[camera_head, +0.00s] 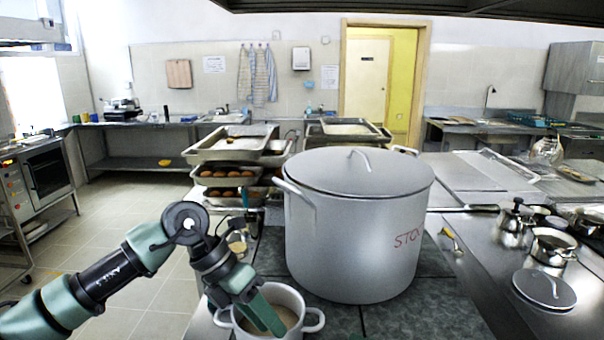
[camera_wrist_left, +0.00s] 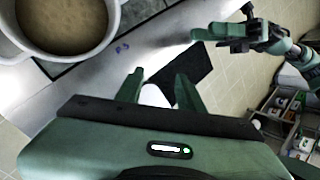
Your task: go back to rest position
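My left gripper (camera_head: 265,318) comes in from the left in the head view. Its fingers point down and right, overlapping the small white pot (camera_head: 317,320) with brown liquid in the picture. In the left wrist view the left gripper (camera_wrist_left: 157,82) shows two green fingers apart with nothing held between them. There the white pot (camera_wrist_left: 112,28) lies at upper left, off to the side of the fingers. Another green and black gripper (camera_wrist_left: 200,34), apparently my right one, shows at upper right in that view; its finger opening is unclear. The right gripper is not visible in the head view.
A large lidded stockpot (camera_head: 350,240) stands just right of the small pot. Trays of buns (camera_head: 225,180) are stacked behind. Metal pots (camera_head: 552,247) and a lid (camera_head: 543,289) sit on the right counter. Tiled floor (camera_head: 150,255) is open at left, beside an oven (camera_head: 45,175).

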